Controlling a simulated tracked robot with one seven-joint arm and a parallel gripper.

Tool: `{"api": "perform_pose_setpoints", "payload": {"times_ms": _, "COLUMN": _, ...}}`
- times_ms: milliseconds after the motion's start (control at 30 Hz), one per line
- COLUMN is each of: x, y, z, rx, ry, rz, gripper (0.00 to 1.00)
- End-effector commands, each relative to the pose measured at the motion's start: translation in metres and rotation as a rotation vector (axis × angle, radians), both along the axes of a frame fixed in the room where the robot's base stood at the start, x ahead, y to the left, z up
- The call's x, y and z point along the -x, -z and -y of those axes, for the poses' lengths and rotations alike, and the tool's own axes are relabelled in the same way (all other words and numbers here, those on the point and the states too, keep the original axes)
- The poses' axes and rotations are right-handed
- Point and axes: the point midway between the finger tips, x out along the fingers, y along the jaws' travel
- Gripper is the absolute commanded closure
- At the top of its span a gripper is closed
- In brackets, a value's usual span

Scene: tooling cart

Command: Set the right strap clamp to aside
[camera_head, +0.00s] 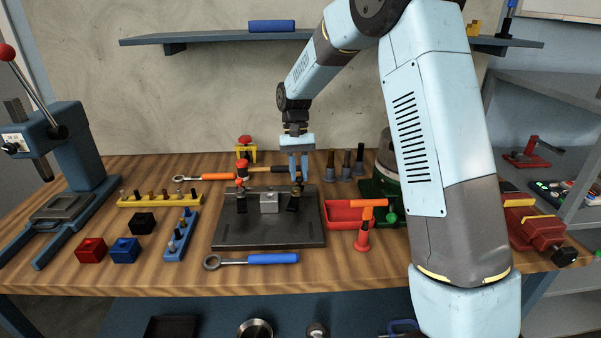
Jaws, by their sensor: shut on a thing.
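A dark fixture plate (270,232) lies on the wooden bench, with a grey metal block (269,203) near its middle. The right strap clamp (294,203), a dark piece, stands on the plate just right of the block. My gripper (299,178) points straight down over it, with its blue fingers shut on the clamp's upper part. The fingers hide part of the clamp's top. I cannot tell whether the clamp touches the plate. The left strap clamp (241,200), dark with a red knob, stands left of the block.
A blue-handled wrench (272,259) lies in front. Yellow and blue peg racks (178,240) are at left. Bare bench shows along the front edge.

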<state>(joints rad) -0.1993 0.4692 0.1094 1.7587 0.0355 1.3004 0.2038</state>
Motion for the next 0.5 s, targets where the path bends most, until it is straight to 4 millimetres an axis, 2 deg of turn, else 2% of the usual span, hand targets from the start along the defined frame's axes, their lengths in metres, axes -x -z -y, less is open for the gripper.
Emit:
{"api": "perform_pose_setpoints", "payload": {"times_ms": 433, "x": -0.0002, "y": 0.0000, "z": -0.0005, "rx": 0.000, "ry": -0.011, "rz": 0.001, "gripper": 1.00}}
{"api": "perform_pose_setpoints", "payload": {"times_ms": 467, "x": -0.0001, "y": 0.0001, "z": -0.0005, "rx": 0.000, "ry": -0.011, "rz": 0.001, "gripper": 0.76}}
{"api": "perform_pose_setpoints", "payload": {"times_ms": 500, "x": -0.0001, "y": 0.0001, "z": -0.0005, "rx": 0.000, "ry": -0.011, "rz": 0.001, "gripper": 0.72}}
